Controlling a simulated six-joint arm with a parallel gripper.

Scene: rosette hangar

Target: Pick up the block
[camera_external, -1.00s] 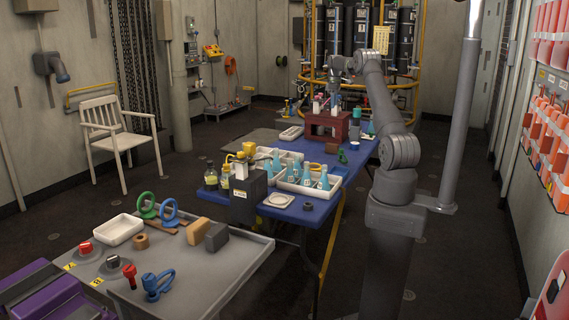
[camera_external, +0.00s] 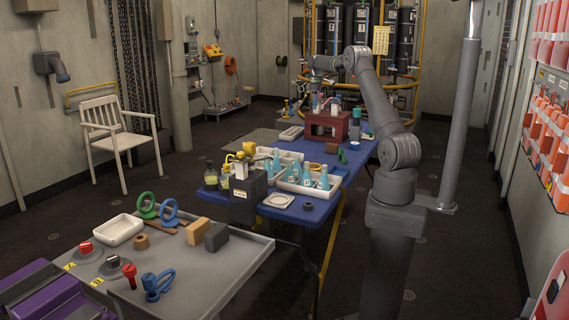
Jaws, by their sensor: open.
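Several things look like blocks, and I cannot tell which one the task means. A tan-brown block (camera_external: 198,231) and a dark grey block (camera_external: 216,237) stand side by side on the grey table (camera_external: 240,265) at the front. A small brown block (camera_external: 332,148) lies on the blue table (camera_external: 310,212), in front of the red-brown rack. My gripper (camera_external: 311,86) is open, above the far part of the blue table, left of the rack's top. It is small in the picture and well above and behind the blocks. No block is in it.
The red-brown rack (camera_external: 326,124) holds bottles close under my gripper. White trays with blue flasks (camera_external: 308,177) and a dark box (camera_external: 248,196) crowd the blue table. The grey table also holds a white tray (camera_external: 118,230), rings and knobs.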

